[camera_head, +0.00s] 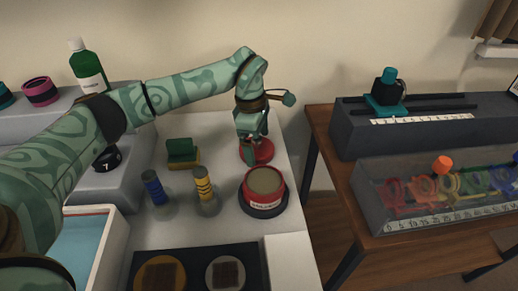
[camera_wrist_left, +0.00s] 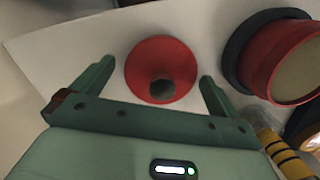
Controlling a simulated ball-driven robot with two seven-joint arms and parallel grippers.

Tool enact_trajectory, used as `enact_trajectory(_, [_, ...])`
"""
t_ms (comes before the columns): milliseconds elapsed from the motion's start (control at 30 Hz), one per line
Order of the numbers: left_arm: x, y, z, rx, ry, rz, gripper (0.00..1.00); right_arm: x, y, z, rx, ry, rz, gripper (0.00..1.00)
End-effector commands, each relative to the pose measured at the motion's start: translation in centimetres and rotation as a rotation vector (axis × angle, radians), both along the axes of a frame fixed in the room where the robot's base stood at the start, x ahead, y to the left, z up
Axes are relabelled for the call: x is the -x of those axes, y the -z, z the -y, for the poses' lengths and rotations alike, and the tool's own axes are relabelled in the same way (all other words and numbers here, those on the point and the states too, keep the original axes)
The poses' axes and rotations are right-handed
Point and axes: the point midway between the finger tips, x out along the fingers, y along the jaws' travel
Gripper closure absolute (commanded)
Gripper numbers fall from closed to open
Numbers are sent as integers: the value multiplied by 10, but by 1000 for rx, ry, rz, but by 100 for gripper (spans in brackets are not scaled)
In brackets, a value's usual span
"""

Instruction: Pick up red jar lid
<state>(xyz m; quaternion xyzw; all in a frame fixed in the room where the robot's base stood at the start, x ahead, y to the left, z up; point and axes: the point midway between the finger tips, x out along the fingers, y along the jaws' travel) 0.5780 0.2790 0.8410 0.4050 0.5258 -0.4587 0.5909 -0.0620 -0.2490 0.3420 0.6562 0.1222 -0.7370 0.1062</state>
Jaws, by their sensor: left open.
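The red jar lid (camera_head: 264,151) is a round red disc lying on the white table near its right edge. In the left wrist view the lid (camera_wrist_left: 150,55) has a dark knob (camera_wrist_left: 161,90) near its middle. My left gripper (camera_head: 250,150) is right over the lid and partly covers it. In the left wrist view my left gripper (camera_wrist_left: 153,75) is open, with one finger on each side of the lid and visible gaps between. I cannot tell the exact height of the fingertips. My right gripper is not in view.
A red jar (camera_head: 264,183) on a dark base stands just in front of the lid. Blue-banded (camera_head: 153,187) and yellow-banded (camera_head: 204,186) bottles and a green-yellow sponge (camera_head: 182,153) stand to the left. A brown table (camera_head: 318,119) with a slotted rail lies across a gap to the right.

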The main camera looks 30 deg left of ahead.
Motion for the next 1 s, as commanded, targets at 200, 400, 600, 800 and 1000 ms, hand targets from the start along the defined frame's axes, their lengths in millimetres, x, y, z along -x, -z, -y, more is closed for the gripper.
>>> enact_trajectory(200, [0, -3, 0, 0, 0, 2, 22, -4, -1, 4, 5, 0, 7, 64])
enact_trajectory(400, [0, -3, 0, 0, 0, 2, 39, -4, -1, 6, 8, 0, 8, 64])
enact_trajectory(600, [0, -8, 0, 0, 0, 3, 39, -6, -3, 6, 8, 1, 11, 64])
enact_trajectory(800, [0, -52, 0, 0, -1, 9, 39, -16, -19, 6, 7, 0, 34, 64])
enact_trajectory(1000, [0, -92, 0, 0, 0, 7, 39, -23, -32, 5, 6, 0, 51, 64])
